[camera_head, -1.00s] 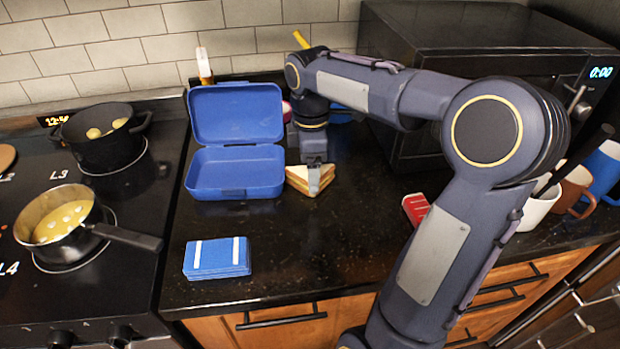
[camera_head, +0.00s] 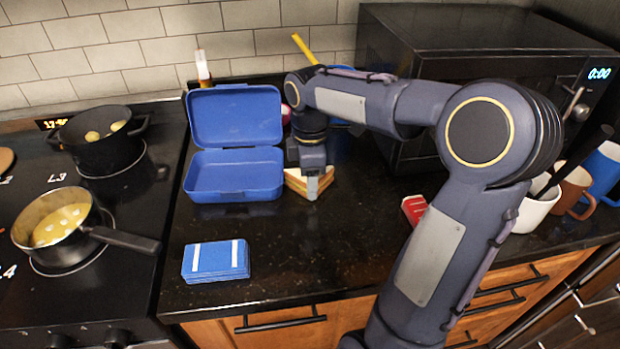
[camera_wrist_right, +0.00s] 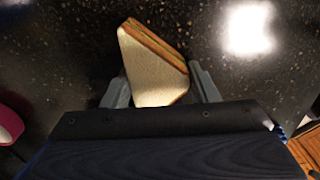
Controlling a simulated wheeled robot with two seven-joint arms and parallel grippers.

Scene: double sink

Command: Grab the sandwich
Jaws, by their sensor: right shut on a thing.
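The sandwich (camera_head: 297,183) is a triangular one with pale bread, on the dark counter just right of the open blue lunchbox (camera_head: 236,175). My right gripper (camera_head: 312,186) is over it from above and hides part of it. In the right wrist view the sandwich (camera_wrist_right: 153,65) lies between the two grey fingers of the right gripper (camera_wrist_right: 160,90), which are shut on it. I cannot tell whether it is lifted off the counter. My left gripper is not in view.
The lunchbox stands close to the left of the sandwich and looks empty. A blue stack with white stripes (camera_head: 216,260) lies in front. A red packet (camera_head: 414,209) lies to the right, with mugs (camera_head: 537,211) beyond. A black microwave (camera_head: 460,60) and pots (camera_head: 60,228) flank the counter.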

